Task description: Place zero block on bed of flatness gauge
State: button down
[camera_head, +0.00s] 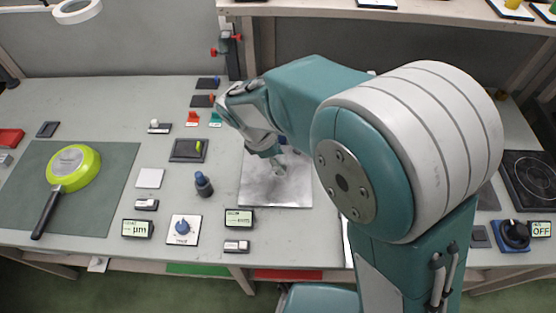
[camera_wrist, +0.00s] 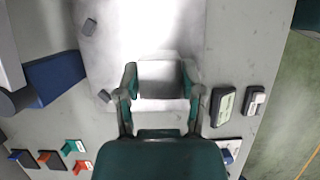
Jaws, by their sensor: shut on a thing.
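The zero block appears as a flat grey square (camera_wrist: 160,79) between my fingertips in the wrist view. My gripper (camera_wrist: 159,88) is shut on it, one finger at each side. In the head view my gripper (camera_head: 272,156) is over the bed of the flatness gauge (camera_head: 262,194), a shiny metal plate. The bed also shows bright in the wrist view (camera_wrist: 130,30). Two small grey posts (camera_wrist: 90,27) stand near its rear side. The block is over the bed; whether it touches it I cannot tell. My arm hides the bed's rear right in the head view.
A blue part (camera_wrist: 55,78) rises behind the bed in the wrist view. A display (camera_head: 238,218) and small switch (camera_head: 236,246) lie in front. A green pan (camera_head: 75,168) lies far left.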

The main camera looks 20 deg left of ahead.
jog(key=w+a+f, duration=0.2)
jog(key=f, duration=0.1)
jog(key=shift+w+a+f, duration=0.1)
jog(key=shift+w+f, duration=0.15)
notch_tip(320, 180, down, 2)
jog(key=shift+f, duration=0.15)
jog(key=shift+d+f, duration=0.2)
jog(key=shift+f, duration=0.2)
jog(key=shift+f, duration=0.1)
jog(key=shift+c, duration=1)
grip_release()
jog(key=shift+a, duration=0.15)
